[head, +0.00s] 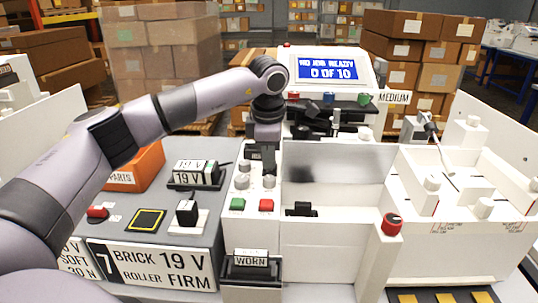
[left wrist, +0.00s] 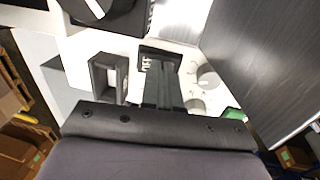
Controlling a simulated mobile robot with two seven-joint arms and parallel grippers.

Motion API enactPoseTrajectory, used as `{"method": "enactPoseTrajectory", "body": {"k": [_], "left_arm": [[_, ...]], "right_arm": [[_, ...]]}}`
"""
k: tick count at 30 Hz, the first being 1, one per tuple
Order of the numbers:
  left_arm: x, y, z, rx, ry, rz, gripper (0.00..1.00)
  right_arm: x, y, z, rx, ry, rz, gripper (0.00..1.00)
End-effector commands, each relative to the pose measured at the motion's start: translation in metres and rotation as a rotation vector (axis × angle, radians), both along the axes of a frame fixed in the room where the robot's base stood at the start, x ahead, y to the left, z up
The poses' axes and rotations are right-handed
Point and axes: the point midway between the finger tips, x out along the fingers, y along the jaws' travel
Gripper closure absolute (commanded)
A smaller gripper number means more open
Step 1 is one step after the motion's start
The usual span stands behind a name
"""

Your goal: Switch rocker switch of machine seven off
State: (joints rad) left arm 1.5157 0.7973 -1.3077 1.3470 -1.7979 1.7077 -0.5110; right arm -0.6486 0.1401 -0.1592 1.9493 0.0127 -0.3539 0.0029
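The white control panel (head: 242,207) of machine seven stands right of the grey top bearing the "7" label (head: 105,254). My left gripper (head: 268,160) points down over the back of this panel, behind the grey knobs. In the left wrist view its fingers (left wrist: 167,92) are close together, with nothing seen between them. The dark rocker switch (left wrist: 158,54), with OFF lettering on it, lies right at the fingertips. The fingers cover part of it, and I cannot tell whether they touch it or which way it is tipped. My right gripper is not in view.
Grey knobs (head: 242,181), a green button (head: 237,204) and a red button (head: 266,205) sit in front of the gripper. A display (head: 328,72) stands behind. A dark bracket (left wrist: 103,78) stands beside the fingers.

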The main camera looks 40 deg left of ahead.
Motion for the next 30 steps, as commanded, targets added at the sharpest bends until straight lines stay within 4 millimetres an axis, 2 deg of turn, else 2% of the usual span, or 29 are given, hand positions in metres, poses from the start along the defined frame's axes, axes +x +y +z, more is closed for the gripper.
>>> {"method": "enactPoseTrajectory", "body": {"k": [5,11,17,19,24,30], "left_arm": [[0.000,0.000,0.001,0.000,0.000,0.001,1.00],[0.000,-0.002,0.016,0.000,-0.001,0.000,1.00],[-0.002,-0.008,0.046,-0.002,-0.001,-0.001,1.00],[-0.003,-0.010,0.055,-0.001,-0.005,-0.002,1.00],[-0.009,-0.013,0.095,-0.001,-0.005,-0.003,1.00],[-0.013,-0.016,0.127,0.000,-0.003,-0.002,1.00]], "right_arm": [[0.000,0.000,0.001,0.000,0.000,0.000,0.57],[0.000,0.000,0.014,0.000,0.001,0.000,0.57],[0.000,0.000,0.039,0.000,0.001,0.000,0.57],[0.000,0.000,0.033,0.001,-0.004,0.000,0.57],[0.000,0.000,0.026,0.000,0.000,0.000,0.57],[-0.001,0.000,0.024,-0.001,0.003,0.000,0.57]]}}
